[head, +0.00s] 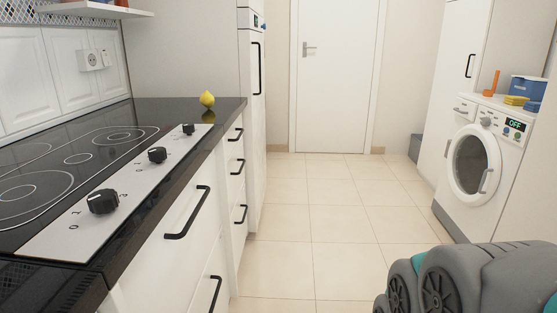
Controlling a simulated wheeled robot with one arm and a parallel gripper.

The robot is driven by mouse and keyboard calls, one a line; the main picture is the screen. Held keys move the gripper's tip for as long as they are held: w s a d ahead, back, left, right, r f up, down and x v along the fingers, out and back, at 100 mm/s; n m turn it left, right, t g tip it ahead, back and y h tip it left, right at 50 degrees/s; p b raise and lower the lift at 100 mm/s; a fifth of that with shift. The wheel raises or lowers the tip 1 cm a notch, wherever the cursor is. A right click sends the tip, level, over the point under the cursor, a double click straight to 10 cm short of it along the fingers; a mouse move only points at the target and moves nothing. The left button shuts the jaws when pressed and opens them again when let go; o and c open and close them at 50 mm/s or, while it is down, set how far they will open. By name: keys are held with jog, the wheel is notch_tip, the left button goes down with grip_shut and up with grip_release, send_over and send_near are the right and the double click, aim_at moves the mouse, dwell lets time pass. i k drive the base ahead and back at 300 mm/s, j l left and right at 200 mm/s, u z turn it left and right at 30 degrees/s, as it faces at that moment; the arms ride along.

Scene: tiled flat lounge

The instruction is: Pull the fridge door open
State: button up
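A tall white unit (249,130) stands past the counter at the left of centre. It has a long upright black handle (257,68) and a small dark panel near the picture's top edge. Its door looks shut. A second tall white cabinet (448,75) with a short black handle (470,66) stands at the right, also looking shut. I cannot tell for sure which one is the fridge. My gripper is not in view. Grey and teal parts, apparently my arm, fill the lower right corner, well away from both units.
The left counter (180,107) carries a black hob with knobs and a yellow lemon-like fruit (207,99). Black-handled drawers (205,230) lie below. A washing machine (478,165) stands right. A white door (336,75) closes the far end. The tiled floor (325,215) between is clear.

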aim_at(252, 43)
jog(key=i+l+u, duration=0.2)
jog(key=i, duration=0.4)
jog(key=i+u, duration=0.2)
jog(key=i, duration=0.4)
